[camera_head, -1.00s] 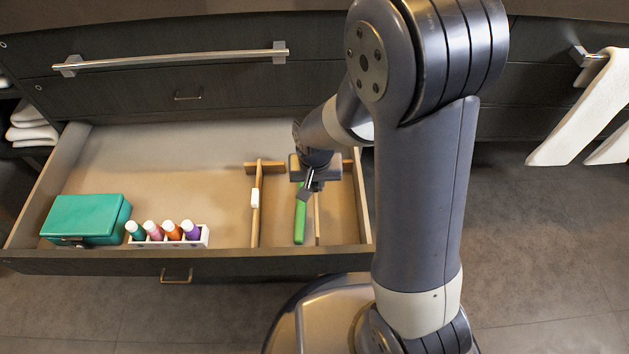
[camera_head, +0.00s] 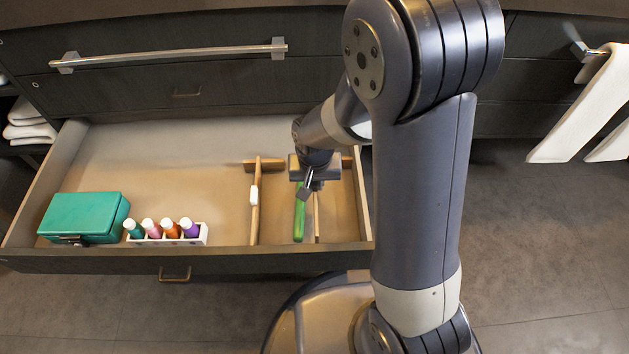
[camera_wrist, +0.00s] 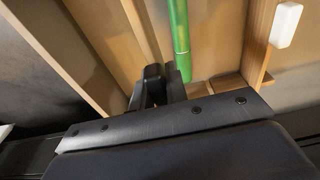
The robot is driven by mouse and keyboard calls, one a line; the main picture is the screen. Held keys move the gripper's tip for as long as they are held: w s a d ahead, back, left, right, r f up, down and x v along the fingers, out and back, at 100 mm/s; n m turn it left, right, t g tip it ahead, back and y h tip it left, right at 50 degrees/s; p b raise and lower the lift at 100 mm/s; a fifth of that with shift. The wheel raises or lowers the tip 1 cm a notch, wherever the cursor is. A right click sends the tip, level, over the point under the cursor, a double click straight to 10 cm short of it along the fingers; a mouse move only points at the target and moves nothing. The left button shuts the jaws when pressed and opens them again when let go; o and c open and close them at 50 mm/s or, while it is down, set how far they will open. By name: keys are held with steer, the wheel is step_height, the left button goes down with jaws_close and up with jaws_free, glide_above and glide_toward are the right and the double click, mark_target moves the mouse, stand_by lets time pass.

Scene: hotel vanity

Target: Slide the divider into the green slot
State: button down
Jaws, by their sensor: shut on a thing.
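The green slot (camera_head: 299,220) is a long strip on the drawer floor, right of centre; it also shows in the wrist view (camera_wrist: 180,40). A thin wooden divider (camera_head: 316,218) stands just to its right, roughly parallel to it. In the wrist view the divider (camera_wrist: 108,40) runs along the left of the green strip, apart from it, up to my fingers. My gripper (camera_head: 304,192) is low in the drawer, shut on the divider; the fingers (camera_wrist: 163,82) also show in the wrist view. The grasp point and the divider's bottom edge are hidden.
A wooden partition (camera_head: 254,215) with a white block (camera_head: 254,196) stands left of the slot. A teal box (camera_head: 85,215) and a white rack (camera_head: 170,239) of coloured bottles sit farther left. The drawer's right wall (camera_head: 361,195) is close to the divider.

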mark_target(315, 192)
steer(key=shift+f+b, duration=2.1)
steer(key=shift+f, duration=0.6)
stand_by(0.4)
steer(key=c, duration=1.3)
jaws_free()
steer(key=shift+r, duration=0.1)
steer(key=r+p, duration=0.1)
steer(key=r, duration=0.2)
steer(key=s+r+p, duration=0.1)
steer(key=r+p, duration=0.1)
steer(key=r, duration=0.2)
steer(key=r+p, duration=0.2)
steer(key=r, duration=0.1)
steer(key=shift+s+r, duration=0.15)
steer(key=shift+r, duration=0.2)
steer(key=shift+f, duration=0.15)
steer(key=f+b, duration=0.1)
steer(key=f, duration=0.2)
steer(key=f+b, duration=0.2)
steer(key=f, duration=0.2)
steer(key=w+f+b, duration=0.1)
steer(key=f+b, duration=0.1)
steer(key=f, duration=0.1)
steer(key=shift+w+f, duration=0.1)
steer(key=shift+f, duration=0.2)
steer(key=shift+r+p, duration=0.45)
steer(key=shift+r, duration=0.1)
